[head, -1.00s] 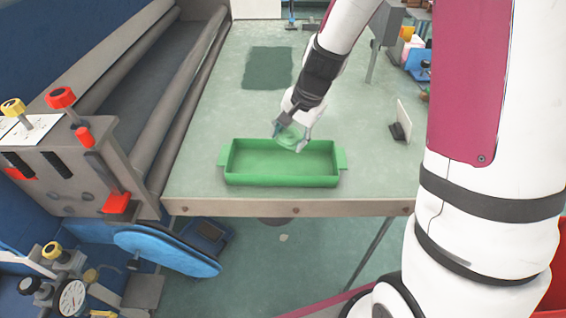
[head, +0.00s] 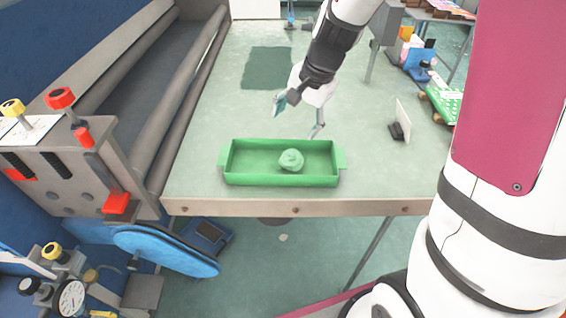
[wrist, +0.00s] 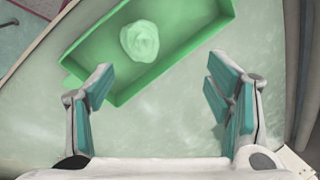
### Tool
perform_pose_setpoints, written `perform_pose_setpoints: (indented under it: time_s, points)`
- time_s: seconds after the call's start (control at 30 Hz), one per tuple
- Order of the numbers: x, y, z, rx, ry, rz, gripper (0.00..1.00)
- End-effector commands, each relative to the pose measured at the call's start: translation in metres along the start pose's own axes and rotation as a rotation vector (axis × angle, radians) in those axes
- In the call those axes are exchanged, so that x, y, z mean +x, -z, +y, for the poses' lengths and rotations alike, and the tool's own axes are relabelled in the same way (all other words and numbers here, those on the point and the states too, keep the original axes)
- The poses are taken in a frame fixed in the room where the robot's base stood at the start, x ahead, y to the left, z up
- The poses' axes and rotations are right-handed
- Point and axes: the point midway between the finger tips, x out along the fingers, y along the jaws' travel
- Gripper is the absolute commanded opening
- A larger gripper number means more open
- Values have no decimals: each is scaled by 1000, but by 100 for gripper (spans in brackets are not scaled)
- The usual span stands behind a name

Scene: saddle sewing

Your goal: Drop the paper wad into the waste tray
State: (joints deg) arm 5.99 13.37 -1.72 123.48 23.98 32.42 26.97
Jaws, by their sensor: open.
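The green paper wad (head: 291,160) lies inside the green waste tray (head: 250,181), a little right of its middle in the head view. The tray sits near the front edge of the table. In the wrist view the wad (wrist: 140,41) rests on the floor of the tray (wrist: 215,33), clear of the walls. My gripper (head: 299,118) is open and empty, above and behind the tray in the head view. In the wrist view my gripper's (wrist: 160,95) teal-padded fingers are spread wide, with bare table between them, and touch neither the wad nor the tray.
A dark green mat (head: 267,68) lies farther back on the table. A small upright white card on a dark base (head: 402,122) stands right of the tray. A roller machine (head: 75,150) borders the table at left. The tabletop around the tray is mostly clear.

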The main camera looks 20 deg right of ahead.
Motion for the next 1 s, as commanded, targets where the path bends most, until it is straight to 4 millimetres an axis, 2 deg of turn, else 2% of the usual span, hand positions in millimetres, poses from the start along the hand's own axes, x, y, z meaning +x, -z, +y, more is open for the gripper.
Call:
perform_pose_setpoints:
  time_s: [0.1,0.3,0.5,0.87,1.0]
  points:
    - [-25,1,-1,-2,4,3,73]
    - [-50,0,-1,-1,2,1,73]
    - [-58,0,0,-1,0,0,73]
    - [-58,0,0,-2,0,0,73]
    - [-70,-8,1,-48,6,11,73]
